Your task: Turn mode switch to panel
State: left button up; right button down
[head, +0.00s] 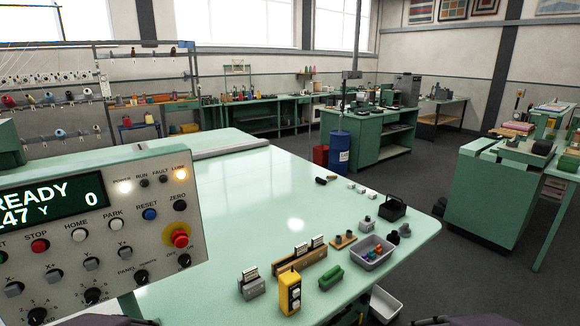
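The control panel (130,225) stands at the left, angled towards me. Its mode switch (141,276) is a small dark knob low on the panel, beside the "PANEL" label. The knob is too small to tell which way it points. Another dark knob (184,260) sits to its right by an "OFF" label. The green display (50,205) reads "READY" with cut-off digits and "Y 0". Neither gripper is in view.
A red emergency stop (180,238) sits above the knobs, near several push buttons. The pale green table (230,200) spreads to the right. A yellow device (289,292), a grey bin (367,258) and small parts stand on its front right. Its middle is clear.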

aim_at(140, 277)
jog(key=u, duration=1.35)
